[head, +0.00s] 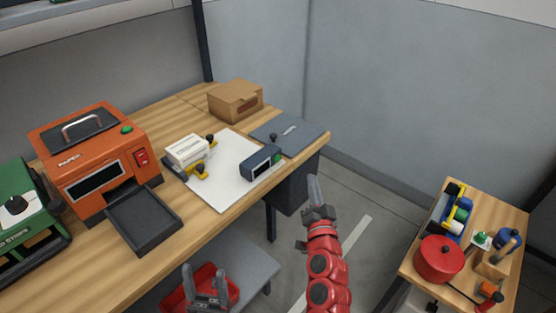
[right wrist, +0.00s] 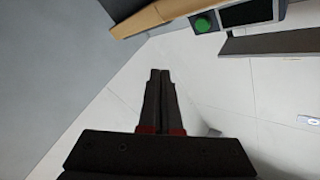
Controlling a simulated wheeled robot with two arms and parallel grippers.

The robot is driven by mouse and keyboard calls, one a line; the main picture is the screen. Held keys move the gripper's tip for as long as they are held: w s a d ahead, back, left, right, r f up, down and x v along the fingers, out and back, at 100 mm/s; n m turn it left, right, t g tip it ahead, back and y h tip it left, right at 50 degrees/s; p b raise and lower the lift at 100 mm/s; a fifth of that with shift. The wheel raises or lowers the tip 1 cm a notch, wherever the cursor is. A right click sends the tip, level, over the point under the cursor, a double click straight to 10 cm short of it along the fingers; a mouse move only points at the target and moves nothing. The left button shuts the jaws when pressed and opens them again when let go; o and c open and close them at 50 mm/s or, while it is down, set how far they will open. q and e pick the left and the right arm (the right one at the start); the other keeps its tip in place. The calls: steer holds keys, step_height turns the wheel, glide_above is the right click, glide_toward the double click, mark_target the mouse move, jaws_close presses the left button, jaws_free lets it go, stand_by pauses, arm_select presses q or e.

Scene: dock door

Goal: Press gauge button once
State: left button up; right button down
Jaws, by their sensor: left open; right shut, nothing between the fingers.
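The gauge (head: 258,163) is a small dark blue box with a dark display, standing on the white sheet (head: 229,189) near the right end of the wooden workbench. Its green button (head: 277,160) is on the right part of its front. In the right wrist view the button (right wrist: 204,23) shows at the top, beside the dark display (right wrist: 245,13). My right gripper (head: 313,180) is shut and empty, in front of the bench edge and apart from the gauge; its fingers (right wrist: 160,72) point toward the bench. My left gripper (head: 205,272) is open and empty, low before the bench.
A white block in a yellow-handled clamp (head: 187,152) stands left of the gauge. A dark blue plate (head: 298,138) lies behind it, near a cardboard box (head: 235,101). An orange machine (head: 88,157) stands left. A side table (head: 512,215) with a red pot (head: 438,260) is at right.

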mark_target(284, 167)
steer(key=shift+a, duration=0.1)
steer(key=shift+w+a+p, duration=0.4)
steer(key=shift+w+a, duration=0.45)
steer(key=shift+a, duration=0.3)
steer(key=shift+w+a+p, duration=0.4)
steer(key=shift+w+a, duration=0.5)
steer(key=shift+a, duration=0.25)
steer(key=shift+w+a+p, duration=0.4)
steer(key=shift+w+a, duration=0.45)
steer(key=shift+a, duration=0.3)
steer(key=shift+a, duration=0.1)
steer(key=shift+w+a, duration=0.2)
steer(key=shift+w, duration=0.05)
steer(key=shift+w+a, duration=0.2)
steer(key=shift+a, duration=0.15)
steer(key=shift+s+d, duration=0.1)
steer(key=shift+d, duration=0.05)
steer(key=shift+s+d, duration=0.4)
steer(key=shift+d, duration=0.05)
stand_by(0.3)
